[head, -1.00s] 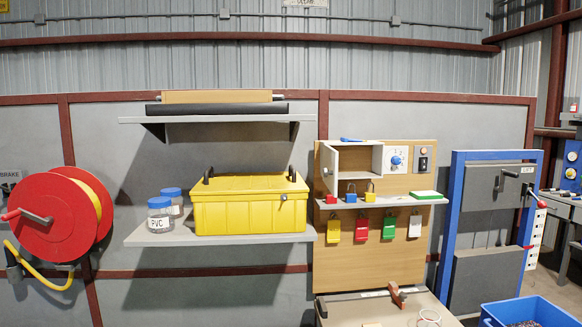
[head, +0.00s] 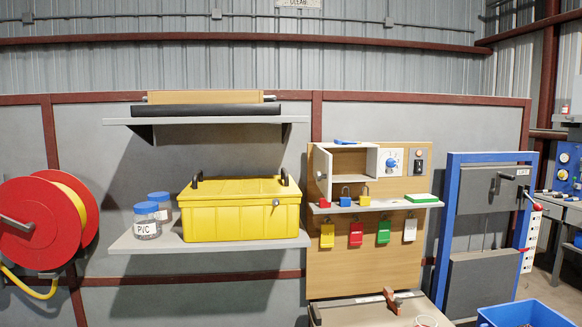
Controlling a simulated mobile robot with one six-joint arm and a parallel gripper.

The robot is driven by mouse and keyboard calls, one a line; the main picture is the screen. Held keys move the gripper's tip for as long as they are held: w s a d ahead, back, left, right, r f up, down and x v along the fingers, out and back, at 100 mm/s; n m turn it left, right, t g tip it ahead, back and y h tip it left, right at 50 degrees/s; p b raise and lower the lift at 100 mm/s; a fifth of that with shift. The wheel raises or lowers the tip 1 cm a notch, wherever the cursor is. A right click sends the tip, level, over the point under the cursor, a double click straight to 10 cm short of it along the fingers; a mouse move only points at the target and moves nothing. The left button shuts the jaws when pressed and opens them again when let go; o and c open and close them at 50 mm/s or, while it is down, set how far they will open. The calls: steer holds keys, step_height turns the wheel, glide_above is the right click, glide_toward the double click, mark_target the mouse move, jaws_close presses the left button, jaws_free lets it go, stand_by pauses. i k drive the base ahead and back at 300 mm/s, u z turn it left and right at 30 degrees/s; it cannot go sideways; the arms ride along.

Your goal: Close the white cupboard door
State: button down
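The white cupboard (head: 351,159) is fixed to the upper left of a wooden board. Its door (head: 324,172) stands open, swung out toward me on the left side, with a small round knob on it.
A narrow shelf (head: 378,205) under the cupboard holds red, blue and yellow padlocks and a green block (head: 421,198). Colored tags hang below it. Left of the board, a grey shelf (head: 140,243) carries a yellow toolbox (head: 240,210) and PVC jars (head: 147,221).

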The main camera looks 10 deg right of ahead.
mark_target(323, 176)
steer(key=i, duration=0.85)
steer(key=u, duration=0.05)
